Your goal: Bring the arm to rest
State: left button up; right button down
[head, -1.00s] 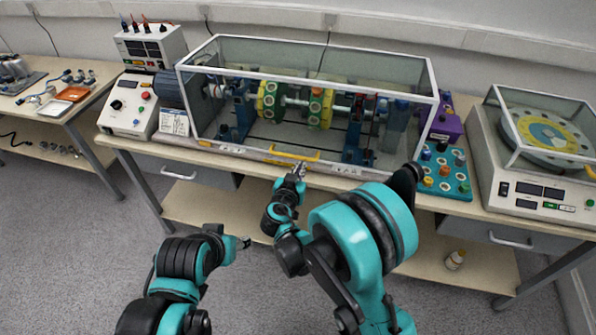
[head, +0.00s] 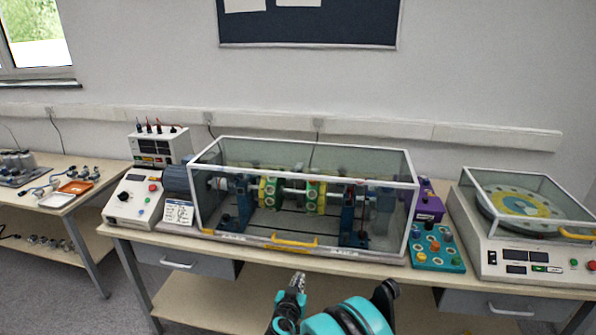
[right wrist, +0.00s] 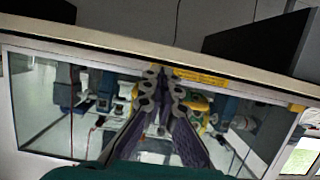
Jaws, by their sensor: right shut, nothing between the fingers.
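My right gripper (head: 298,281) shows at the bottom middle of the head view, in front of the bench edge and below the yellow handle (head: 294,242) of the clear cover. In the right wrist view the gripper's fingers (right wrist: 167,92) are together and hold nothing, with the covered rig behind them. The teal right arm (head: 345,318) is at the bottom edge of the head view. My left gripper is outside both current views.
The clear-covered rotor rig (head: 230,228) stands on the bench. A control box (head: 133,200) is to its left. A teal tray with knobs (head: 437,248) and a covered disc machine (head: 525,262) are to its right. A side table (head: 62,200) stands at the left.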

jog(key=s+d+r+g, duration=0.4)
jog(key=s+d+r, duration=0.7)
jog(key=d, duration=0.3)
jog(key=s+d+n+g+y, duration=0.1)
jog(key=s+d, duration=0.1)
jog(key=s, duration=0.9)
jog(key=s+d+n+g+y, duration=0.1)
jog(key=s+g, duration=0.1)
jog(key=s, duration=0.9)
jog(key=shift+s+d+f+y, duration=0.15)
jog(key=shift+d+y, duration=0.2)
jog(key=shift+y, duration=0.05)
